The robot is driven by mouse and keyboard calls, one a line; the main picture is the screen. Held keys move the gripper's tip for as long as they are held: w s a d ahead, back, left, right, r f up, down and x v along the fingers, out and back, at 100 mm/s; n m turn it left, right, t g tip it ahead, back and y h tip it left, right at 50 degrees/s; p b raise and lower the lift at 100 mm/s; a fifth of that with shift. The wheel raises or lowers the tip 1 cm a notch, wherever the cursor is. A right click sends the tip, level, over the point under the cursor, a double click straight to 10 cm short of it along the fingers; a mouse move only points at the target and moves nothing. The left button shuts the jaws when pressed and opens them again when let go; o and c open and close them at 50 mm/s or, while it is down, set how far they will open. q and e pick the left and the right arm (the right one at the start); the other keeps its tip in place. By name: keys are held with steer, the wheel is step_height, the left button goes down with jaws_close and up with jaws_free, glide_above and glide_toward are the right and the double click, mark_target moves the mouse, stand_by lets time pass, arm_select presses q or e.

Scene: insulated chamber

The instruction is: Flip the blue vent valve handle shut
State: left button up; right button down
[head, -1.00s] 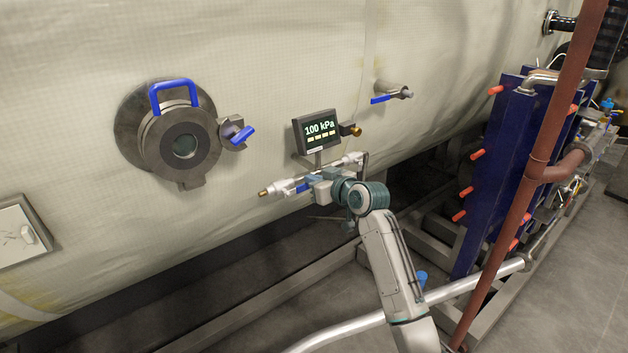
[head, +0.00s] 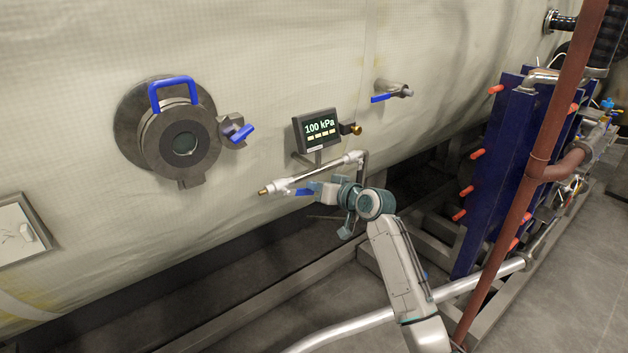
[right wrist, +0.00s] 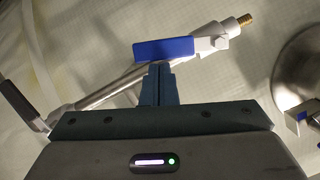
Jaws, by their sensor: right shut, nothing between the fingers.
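A blue lever handle (head: 306,189) sits on a thin silver pipe with a brass tip, below the pressure display. In the right wrist view the blue handle (right wrist: 165,50) extends left from a white valve body (right wrist: 210,42), roughly alongside the pipe and at a slight angle to it. My right gripper (head: 322,190) is at the handle from the lower right in the head view. Its fingers (right wrist: 158,70) are shut and empty, with their tips right at the handle's edge. Whether they touch it I cannot tell. My left gripper is not in view.
The display (head: 318,131) reads 100 kPa. A round port (head: 183,143) with blue handles is to the left. Another blue-handled valve (head: 392,94) is above right. A red-brown pipe (head: 545,170) stands at right. Open wall lies left of the brass tip.

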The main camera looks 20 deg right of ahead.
step_height(320, 180, down, 2)
steer(key=shift+f+m+y+b, duration=0.1)
steer(key=shift+m+y+b, duration=0.3)
steer(key=shift+m, duration=0.7)
steer(key=f+m, duration=0.1)
steer(key=m, duration=0.1)
steer(key=a+f+m+y+b, duration=0.1)
steer(key=m, duration=0.1)
steer(key=a+f+m+y+b, duration=0.1)
steer(key=m, duration=0.1)
steer(key=shift+s+a+f+m+t, duration=0.25)
steer(key=shift+s+f+m+t, duration=0.05)
steer(key=shift+s+f+m, duration=0.1)
steer(key=shift+r, duration=0.15)
